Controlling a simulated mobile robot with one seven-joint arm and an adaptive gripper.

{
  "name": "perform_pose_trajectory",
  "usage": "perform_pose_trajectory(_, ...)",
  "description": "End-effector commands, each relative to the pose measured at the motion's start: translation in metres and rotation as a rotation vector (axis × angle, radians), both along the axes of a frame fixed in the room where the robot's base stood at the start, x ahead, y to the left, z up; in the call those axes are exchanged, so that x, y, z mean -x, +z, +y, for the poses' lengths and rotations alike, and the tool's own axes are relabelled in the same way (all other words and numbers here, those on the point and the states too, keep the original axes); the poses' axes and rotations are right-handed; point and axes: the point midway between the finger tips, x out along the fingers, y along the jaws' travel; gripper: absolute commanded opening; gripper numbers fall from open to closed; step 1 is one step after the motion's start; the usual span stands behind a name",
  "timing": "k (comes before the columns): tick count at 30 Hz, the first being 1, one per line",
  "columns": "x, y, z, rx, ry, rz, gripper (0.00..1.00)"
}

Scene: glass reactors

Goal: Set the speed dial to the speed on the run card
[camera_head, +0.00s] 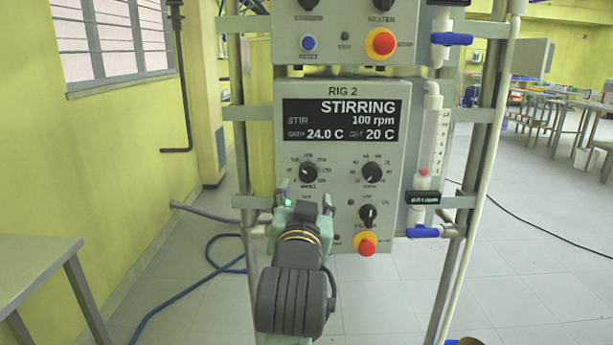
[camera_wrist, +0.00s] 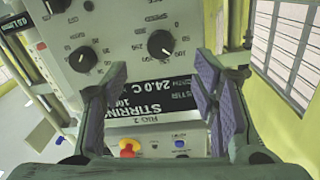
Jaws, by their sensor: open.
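The Rig 2 control box (camera_head: 342,220) faces me. Its display (camera_head: 338,120) reads STIRRING, 100 rpm, 24.0 C and a set value of 20 C. My gripper (camera_head: 305,203) is open and empty just below this dial in the head view. In the wrist view the dial lies between and beyond the fingers (camera_wrist: 163,75), apart from them. No run card is readable.
A second dial (camera_head: 372,172) sits right of it, with a smaller switch knob (camera_head: 368,215) and a red stop button (camera_head: 366,245) below. A glass column (camera_head: 430,145) with a blue valve stands at the box's right. Another control box (camera_head: 342,32) is above.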

Motion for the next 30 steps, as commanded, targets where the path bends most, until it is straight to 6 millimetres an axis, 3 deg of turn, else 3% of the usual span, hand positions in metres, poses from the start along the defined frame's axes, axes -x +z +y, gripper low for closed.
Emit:
perform_pose_trajectory(9,-0.018,0.006,-0.001,0.001,0.001,0.006,0.54)
perform_pose_trajectory(15,-0.059,0.001,-0.002,0.000,0.003,0.001,0.54)
perform_pose_trajectory(21,-0.088,0.001,-0.004,0.000,0.002,0.001,0.54)
perform_pose_trajectory(30,-0.098,0.000,-0.004,-0.001,0.003,-0.002,0.54)
